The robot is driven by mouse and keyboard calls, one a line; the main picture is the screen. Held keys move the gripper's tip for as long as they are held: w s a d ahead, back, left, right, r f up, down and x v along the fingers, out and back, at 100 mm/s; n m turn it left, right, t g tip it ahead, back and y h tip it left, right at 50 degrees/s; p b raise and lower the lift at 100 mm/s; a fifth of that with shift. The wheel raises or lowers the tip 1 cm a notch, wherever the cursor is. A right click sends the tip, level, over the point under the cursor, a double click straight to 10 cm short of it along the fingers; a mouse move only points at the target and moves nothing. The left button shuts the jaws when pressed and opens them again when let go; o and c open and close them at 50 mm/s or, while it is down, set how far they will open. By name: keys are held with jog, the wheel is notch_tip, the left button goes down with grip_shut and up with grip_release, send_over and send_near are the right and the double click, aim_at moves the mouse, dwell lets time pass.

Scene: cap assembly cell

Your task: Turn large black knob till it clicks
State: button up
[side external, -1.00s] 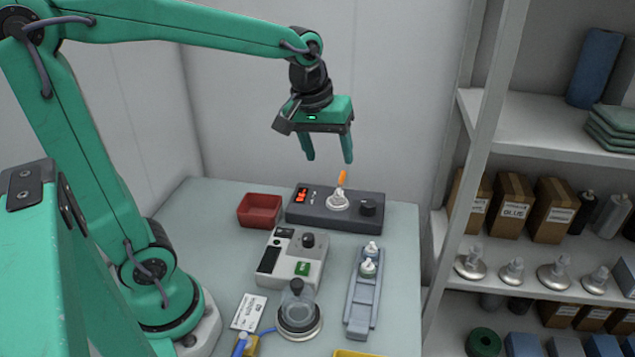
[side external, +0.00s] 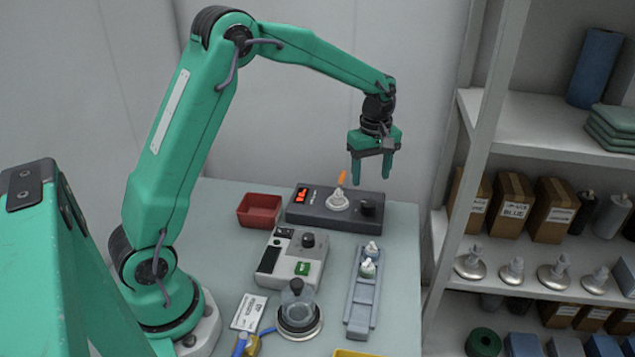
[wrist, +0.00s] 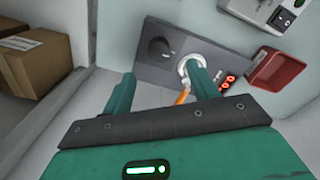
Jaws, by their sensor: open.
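The large black knob (side external: 367,207) sits on the right part of a dark grey control box (side external: 318,222) at the back of the table. It also shows in the wrist view (wrist: 160,48), with the box (wrist: 221,70) around it. My gripper (side external: 372,178) points down above the knob, open and empty, with its fingertips a little clear of it. In the wrist view my gripper's two fingers (wrist: 160,82) stand apart, and one covers part of the silver fitting. A smaller dark knob (side external: 308,240) is on a light grey box (side external: 291,258) in front.
A silver fitting (side external: 338,202) with an orange tip stands left of the black knob. A red tray (side external: 259,210) is left of the box. A grey rail with white-topped parts (side external: 361,310) lies in front. Shelves (side external: 525,123) stand to the right.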

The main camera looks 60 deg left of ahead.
aim_at(369, 203)
jog(key=shift+w+f, duration=0.25)
jog(key=shift+f, duration=0.05)
jog(key=shift+f, duration=0.15)
jog(key=shift+f, duration=3.75)
jog(key=c, duration=1)
